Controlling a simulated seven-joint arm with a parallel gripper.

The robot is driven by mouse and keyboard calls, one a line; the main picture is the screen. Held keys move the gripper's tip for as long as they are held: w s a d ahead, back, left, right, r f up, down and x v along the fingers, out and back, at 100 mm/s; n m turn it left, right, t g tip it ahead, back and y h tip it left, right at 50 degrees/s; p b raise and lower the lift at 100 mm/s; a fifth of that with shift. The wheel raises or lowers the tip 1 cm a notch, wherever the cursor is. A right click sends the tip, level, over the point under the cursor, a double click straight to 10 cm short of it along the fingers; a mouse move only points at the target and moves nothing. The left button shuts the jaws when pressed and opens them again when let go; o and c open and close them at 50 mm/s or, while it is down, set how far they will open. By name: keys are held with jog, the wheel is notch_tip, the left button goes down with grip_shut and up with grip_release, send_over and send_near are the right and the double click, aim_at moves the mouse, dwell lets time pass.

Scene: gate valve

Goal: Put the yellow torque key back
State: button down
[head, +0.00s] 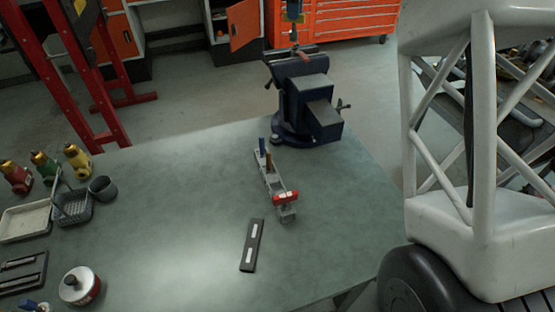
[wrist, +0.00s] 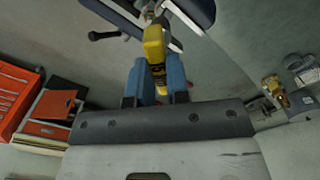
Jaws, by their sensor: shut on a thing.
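My gripper (wrist: 158,78) shows in the wrist view with its two blue fingers shut on the yellow torque key (wrist: 153,48). The key's yellow body lies between the fingers and reaches past them toward the top of the picture. A silver part (wrist: 150,13) shows just beyond its far end; I cannot tell whether they touch. A grey rack (head: 270,181) stands on the table in the head view. It has blue and brown upright pieces at its far end and a red piece at its near end.
A dark blue vise (head: 305,108) stands at the table's far edge. A black strip (head: 252,246) with white marks lies in front of the rack. Trays, a cup (head: 102,189) and coloured bottles (head: 78,160) stand at the left. The table middle left of the rack is clear.

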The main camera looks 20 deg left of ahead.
jog(key=s+d+f+m, duration=0.3)
jog(key=s+f, duration=0.3)
jog(key=s, duration=0.6)
jog(key=s+d+f+m, duration=0.3)
jog(key=s+d+f, duration=0.2)
jog(key=s, duration=0.8)
jog(key=s+d+f+m, duration=0.3)
jog(key=s+f, duration=0.5)
jog(key=s, duration=0.4)
jog(key=shift+s+d+f+m, duration=0.4)
jog(key=shift+d, duration=0.1)
jog(key=shift+f, duration=0.1)
notch_tip(320, 180, down, 6)
jog(key=shift+f, duration=1.9)
jog(key=shift+f, duration=0.1)
jog(key=c, duration=1.1)
grip_release()
